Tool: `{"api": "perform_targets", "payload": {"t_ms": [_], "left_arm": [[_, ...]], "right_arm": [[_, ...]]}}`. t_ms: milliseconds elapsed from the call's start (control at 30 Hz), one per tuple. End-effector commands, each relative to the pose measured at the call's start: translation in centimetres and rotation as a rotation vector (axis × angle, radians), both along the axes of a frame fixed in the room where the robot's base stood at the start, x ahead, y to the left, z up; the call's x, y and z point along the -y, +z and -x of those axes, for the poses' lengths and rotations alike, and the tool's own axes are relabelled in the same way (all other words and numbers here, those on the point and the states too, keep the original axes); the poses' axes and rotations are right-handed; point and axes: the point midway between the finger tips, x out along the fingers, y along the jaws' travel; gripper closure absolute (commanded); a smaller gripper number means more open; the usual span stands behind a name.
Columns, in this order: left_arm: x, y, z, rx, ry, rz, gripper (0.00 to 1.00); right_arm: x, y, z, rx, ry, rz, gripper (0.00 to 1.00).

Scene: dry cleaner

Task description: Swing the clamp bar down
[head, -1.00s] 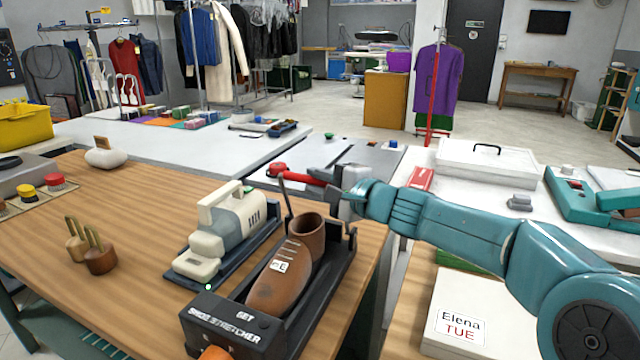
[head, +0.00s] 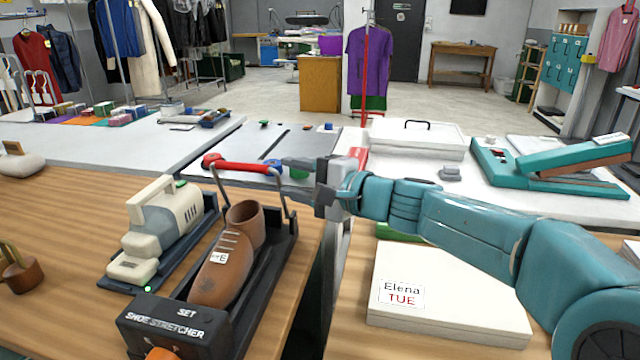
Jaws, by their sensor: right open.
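The shoe stretcher (head: 165,325) stands on the wooden counter with a brown shoe (head: 222,272) in its dark tray. The clamp bar (head: 245,166) is red and sits on two thin grey side arms. It is raised above the shoe's heel end, at the far end of the tray. My right gripper (head: 290,168) is open at the bar's right end, with its fingers pointing left. I cannot tell whether they touch the bar. My left gripper is not in view.
A cream handheld machine (head: 160,228) stands on a dark base left of the stretcher. A white box labelled Elena TUE (head: 450,317) lies to the right, under my right arm. A white lidded case (head: 418,138) and a teal press (head: 550,170) are behind it.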

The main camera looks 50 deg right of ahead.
Motion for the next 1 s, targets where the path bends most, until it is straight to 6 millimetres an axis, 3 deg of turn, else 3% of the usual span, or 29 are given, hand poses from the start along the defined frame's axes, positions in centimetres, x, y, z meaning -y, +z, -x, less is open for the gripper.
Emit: {"api": "perform_targets", "payload": {"t_ms": [100,300,733,1000], "left_arm": [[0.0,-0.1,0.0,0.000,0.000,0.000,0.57],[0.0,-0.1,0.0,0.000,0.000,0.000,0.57],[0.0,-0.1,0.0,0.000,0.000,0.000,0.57],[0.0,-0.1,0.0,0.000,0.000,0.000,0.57]], "right_arm": [[0.4,0.3,2.7,0.001,-0.005,0.002,0.56],[0.5,0.4,5.2,0.001,-0.001,0.001,0.56],[0.5,0.5,5.6,0.000,0.002,-0.005,0.56],[-0.4,0.8,5.7,0.000,0.037,-0.096,0.56]]}}
